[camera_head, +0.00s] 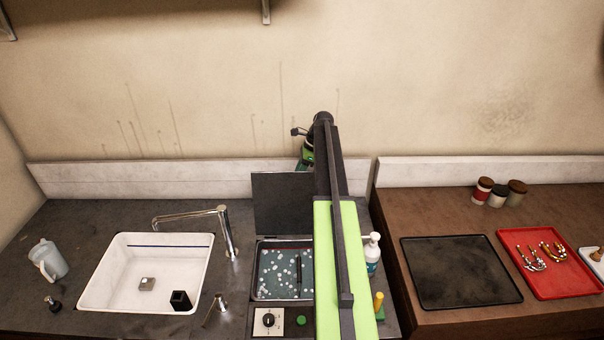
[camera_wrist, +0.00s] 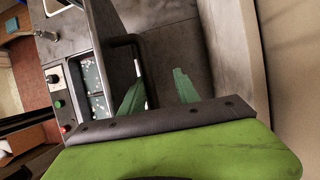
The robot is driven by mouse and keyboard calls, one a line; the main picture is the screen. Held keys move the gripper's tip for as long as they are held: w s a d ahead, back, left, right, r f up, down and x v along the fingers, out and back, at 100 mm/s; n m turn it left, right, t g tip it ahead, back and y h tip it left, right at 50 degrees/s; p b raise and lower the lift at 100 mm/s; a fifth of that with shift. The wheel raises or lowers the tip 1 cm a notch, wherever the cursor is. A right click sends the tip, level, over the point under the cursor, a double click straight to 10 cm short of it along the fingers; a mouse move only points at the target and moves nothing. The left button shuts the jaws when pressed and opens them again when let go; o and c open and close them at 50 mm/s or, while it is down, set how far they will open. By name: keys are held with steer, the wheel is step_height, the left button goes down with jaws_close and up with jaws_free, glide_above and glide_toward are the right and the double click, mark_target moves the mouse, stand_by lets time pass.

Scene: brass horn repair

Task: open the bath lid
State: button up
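The bath (camera_head: 256,291) is a grey box set in the dark counter, with its tank uncovered and bubbly liquid showing. Its dark lid (camera_head: 283,203) stands raised, roughly upright, at the back edge of the tank. In the wrist view the lid (camera_wrist: 112,75) is seen from close by, with a dark bar handle (camera_wrist: 134,58) on it. My gripper (camera_wrist: 159,76) has its two green fingers apart. The handle passes close to the left finger, and I cannot tell whether they touch. In the head view my arm covers the right part of the bath and most of the gripper.
A white sink (camera_head: 120,290) with a chrome tap (camera_head: 226,228) lies left of the bath. A pump bottle (camera_head: 372,252) stands right of my arm. On the brown bench are a black mat (camera_head: 460,271) and a red tray (camera_head: 575,283). The wall is close behind.

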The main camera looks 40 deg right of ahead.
steer(key=p+v, duration=1)
steer(key=v, duration=0.2)
steer(key=shift+p, duration=0.4)
steer(key=shift+f, duration=0.1)
